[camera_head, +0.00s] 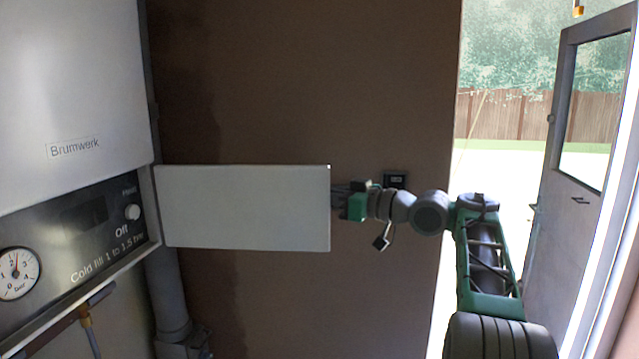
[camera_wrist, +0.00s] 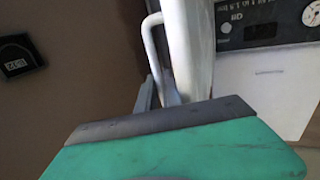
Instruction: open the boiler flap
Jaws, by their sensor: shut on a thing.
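The boiler (camera_head: 75,75) hangs at the left in the head view. Its white flap (camera_head: 243,208) is swung out to the right of the control panel, standing well away from it. The flap also shows almost edge-on in the wrist view (camera_wrist: 190,45), with its bar handle (camera_wrist: 148,38) on the left side. My gripper (camera_head: 338,197) is at the flap's free right edge, partly hidden behind it. In the wrist view its fingers are shut on the handle.
The uncovered control panel (camera_head: 80,232) shows a pressure gauge (camera_head: 17,272) and a knob (camera_head: 132,212). A grey pipe (camera_head: 166,295) runs below the boiler. A brown wall (camera_head: 300,80) is behind the flap. A glazed door (camera_head: 580,150) stands open at the right.

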